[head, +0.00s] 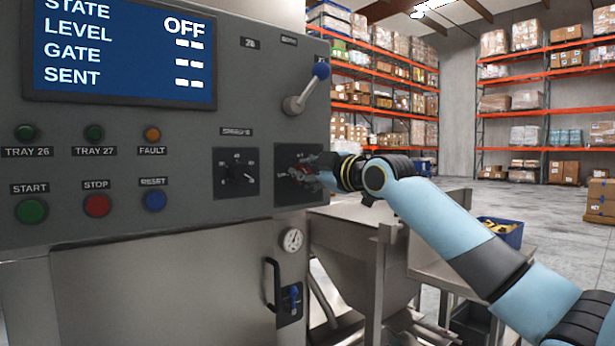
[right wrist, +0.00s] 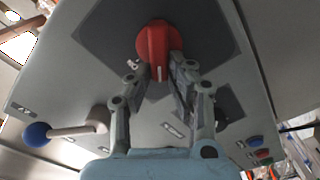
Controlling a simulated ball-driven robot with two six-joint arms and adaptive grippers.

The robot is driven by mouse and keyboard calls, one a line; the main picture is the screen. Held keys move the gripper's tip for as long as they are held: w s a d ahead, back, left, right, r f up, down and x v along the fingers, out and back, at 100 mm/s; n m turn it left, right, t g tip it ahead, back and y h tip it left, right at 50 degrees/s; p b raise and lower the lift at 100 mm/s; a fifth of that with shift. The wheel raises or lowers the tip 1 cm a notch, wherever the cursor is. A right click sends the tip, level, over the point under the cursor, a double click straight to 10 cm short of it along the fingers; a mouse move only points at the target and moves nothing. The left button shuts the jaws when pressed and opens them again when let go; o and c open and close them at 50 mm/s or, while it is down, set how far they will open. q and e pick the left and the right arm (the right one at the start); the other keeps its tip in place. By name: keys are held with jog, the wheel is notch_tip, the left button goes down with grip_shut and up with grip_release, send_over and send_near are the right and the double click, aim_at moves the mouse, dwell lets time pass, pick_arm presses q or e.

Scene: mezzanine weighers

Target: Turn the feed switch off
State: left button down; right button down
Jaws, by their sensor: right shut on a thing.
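The red rotary switch (right wrist: 158,42) sits on a dark square plate (right wrist: 205,35) in the right wrist view, with a white mark on its handle. It shows small and mostly hidden in the head view (head: 287,171), at the panel's right edge. My right gripper (head: 302,172) is at this switch. In the right wrist view its two fingers (right wrist: 162,80) lie on either side of the red handle and are shut on it. The screen (head: 125,50) on the grey panel reads STATE OFF. My left gripper is not in view.
A black rotary switch (head: 237,173) is just left of the red one. A lever with a blue ball (head: 321,71) stands out above. Start (head: 32,211), stop (head: 97,206) and reset (head: 154,201) buttons are at the left. A metal hopper (head: 350,245) stands below my right arm.

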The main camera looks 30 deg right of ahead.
jog(key=shift+a+f+n+b, duration=0.1)
jog(key=shift+f+n+b, duration=0.25)
jog(key=shift+n, duration=0.85)
jog(key=shift+a+f+n+b, duration=0.15)
jog(key=shift+n+b, duration=0.35)
jog(key=shift+n, duration=0.7)
jog(key=shift+d+f+n+b, duration=0.1)
jog(key=shift+f+n+b, duration=0.25)
jog(key=shift+n, duration=0.85)
jog(key=c, duration=1.2)
grip_release()
jog(key=shift+r, duration=0.1)
jog(key=shift+c, duration=0.2)
jog(key=s, duration=0.7)
jog(key=shift+s+d, duration=0.2)
jog(key=shift+s, duration=0.05)
